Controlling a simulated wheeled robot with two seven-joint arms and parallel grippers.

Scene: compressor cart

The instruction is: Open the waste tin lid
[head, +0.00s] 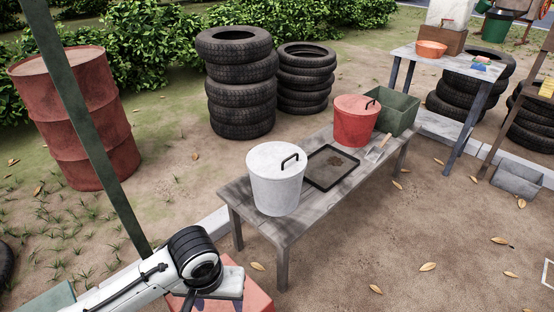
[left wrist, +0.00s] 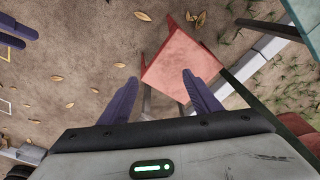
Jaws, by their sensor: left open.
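A white tin (head: 276,185) with a flat white lid (head: 272,158) and a dark loop handle (head: 290,161) stands upright on the near end of a low grey bench (head: 290,228). A red tin (head: 356,125) with a red lid and dark handle stands farther along the bench. Both lids look seated. No label tells me which is the waste tin. My left gripper (head: 208,302) is low in front of the bench, apart from both tins. In the left wrist view, its purple fingers (left wrist: 159,80) are spread and empty above a red stool. Purple pieces at that view's upper-left edge may be my right gripper.
A dark tray (head: 330,183) lies between the tins, with a trowel (head: 377,148) and green crate (head: 398,112) beyond. The red stool (left wrist: 180,65) is below my left gripper. A green post (head: 95,140) crosses the left.

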